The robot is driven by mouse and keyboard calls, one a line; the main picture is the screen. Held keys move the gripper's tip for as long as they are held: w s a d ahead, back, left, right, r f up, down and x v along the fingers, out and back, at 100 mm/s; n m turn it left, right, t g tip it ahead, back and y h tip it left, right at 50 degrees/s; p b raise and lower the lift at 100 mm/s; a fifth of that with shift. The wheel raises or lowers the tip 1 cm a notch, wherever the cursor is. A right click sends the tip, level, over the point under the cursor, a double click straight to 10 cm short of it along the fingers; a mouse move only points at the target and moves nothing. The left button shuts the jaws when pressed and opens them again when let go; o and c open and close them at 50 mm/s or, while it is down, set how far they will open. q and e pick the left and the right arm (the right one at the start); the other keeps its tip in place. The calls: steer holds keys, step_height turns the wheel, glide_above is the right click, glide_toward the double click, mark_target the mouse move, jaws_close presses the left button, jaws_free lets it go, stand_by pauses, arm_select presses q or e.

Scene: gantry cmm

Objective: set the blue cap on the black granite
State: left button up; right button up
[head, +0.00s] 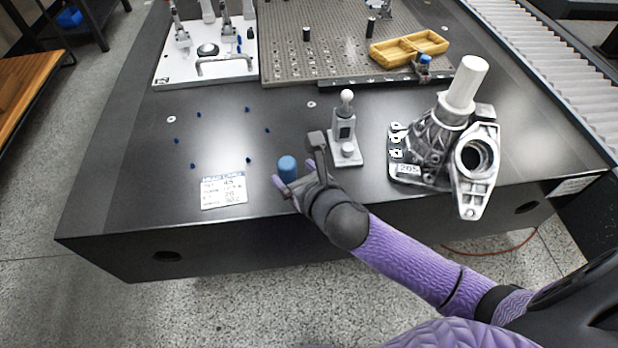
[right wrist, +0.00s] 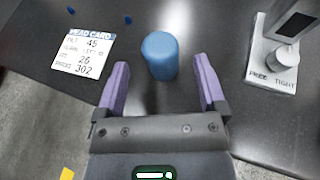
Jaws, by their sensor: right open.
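The blue cap (head: 287,167) is a short blue cylinder standing upright on the black granite (head: 130,210), near its front edge. In the right wrist view the cap (right wrist: 160,55) is in line with the gap between my fingers, around the level of the fingertips. My right gripper (head: 293,173) is open, with one finger to each side of the cap. In the right wrist view its purple fingers (right wrist: 162,68) show gaps to the cap on both sides. My left gripper is not in view.
A white label card (head: 223,191) lies left of the cap. A grey probe stand (head: 346,145) is just right of my gripper, and a metal casting (head: 440,145) stands farther right. Several small blue pieces (head: 248,160) dot the granite. A yellow tray (head: 408,48) is behind.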

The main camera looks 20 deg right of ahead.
steer(key=a+p+v, duration=0.1)
steer(key=p+v, duration=0.2)
steer(key=v, duration=0.5)
steer(key=s+d+f+m+g+h, duration=0.1)
steer(key=s+d+f+m+g, duration=0.3)
steer(key=s+f+m, duration=0.6)
steer(key=s+d+f+m+g+h, duration=0.1)
steer(key=s+d+f+m+g, duration=0.35)
steer(key=f+m, duration=0.6)
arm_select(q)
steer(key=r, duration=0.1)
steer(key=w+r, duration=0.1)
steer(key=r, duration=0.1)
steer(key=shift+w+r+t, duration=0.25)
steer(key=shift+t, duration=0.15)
arm_select(e)
steer(key=s+f+m+g, duration=0.2)
steer(key=s+f+m, duration=0.3)
steer(key=s, duration=0.6)
steer(key=s+f+m+g, duration=0.3)
steer(key=s+f+m, duration=0.2)
steer(key=s+m, duration=0.4)
steer(key=s, duration=0.2)
steer(key=shift+s+a+f+g, duration=0.2)
steer(key=shift+s+a+g, duration=0.05)
steer(key=shift+s+g, duration=0.1)
